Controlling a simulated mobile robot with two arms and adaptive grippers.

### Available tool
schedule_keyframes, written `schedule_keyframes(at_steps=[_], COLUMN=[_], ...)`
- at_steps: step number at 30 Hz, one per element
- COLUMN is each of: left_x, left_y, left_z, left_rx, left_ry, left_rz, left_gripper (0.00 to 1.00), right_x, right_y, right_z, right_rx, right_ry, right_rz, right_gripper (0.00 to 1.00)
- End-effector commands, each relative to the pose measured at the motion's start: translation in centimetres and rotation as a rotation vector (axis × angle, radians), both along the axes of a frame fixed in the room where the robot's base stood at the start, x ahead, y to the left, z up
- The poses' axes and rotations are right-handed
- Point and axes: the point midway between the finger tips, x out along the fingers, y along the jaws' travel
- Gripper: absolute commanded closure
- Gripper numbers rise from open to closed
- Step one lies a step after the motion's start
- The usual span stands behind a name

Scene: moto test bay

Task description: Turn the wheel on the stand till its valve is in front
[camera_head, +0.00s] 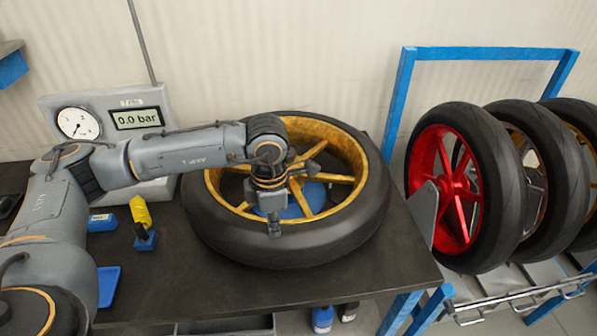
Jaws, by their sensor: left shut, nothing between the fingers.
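The wheel, a black tyre (335,240) with a gold spoked rim (352,152), lies flat on a stand on the dark bench. A blue round part of the stand (313,196) shows between the spokes. My left arm reaches across from the left over the wheel. My left gripper (274,229) points down, shut and empty, at the front of the rim by the tyre's inner edge. I cannot tell whether it touches the wheel. The gripper hides part of the hub and front spokes. I cannot make out the valve. My right gripper is not in view.
A gauge box (105,118) with a dial and a "0.0 bar" display stands behind the arm. A yellow tool (141,212) in a blue holder and a blue tray (108,285) are on the bench left. A blue rack (401,100) with several wheels stands right.

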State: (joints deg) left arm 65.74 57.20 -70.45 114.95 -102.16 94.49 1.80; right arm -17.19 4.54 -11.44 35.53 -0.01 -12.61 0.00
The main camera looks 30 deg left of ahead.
Motion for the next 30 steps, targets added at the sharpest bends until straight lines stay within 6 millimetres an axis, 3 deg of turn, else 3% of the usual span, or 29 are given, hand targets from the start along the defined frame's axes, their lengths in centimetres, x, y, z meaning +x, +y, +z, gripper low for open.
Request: schedule_keyframes(at_steps=[16, 30], left_x=[-0.9, -0.9], left_y=[2.5, 2.4], left_z=[-0.4, 0.3], left_rx=[0.001, 0.0], left_ry=[0.001, 0.002], left_rz=[0.002, -0.001], left_gripper=[1.0, 1.0], right_x=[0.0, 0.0], right_y=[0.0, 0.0], right_z=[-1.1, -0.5], right_rx=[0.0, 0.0], right_ry=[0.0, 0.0], right_rz=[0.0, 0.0], right_gripper=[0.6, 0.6])
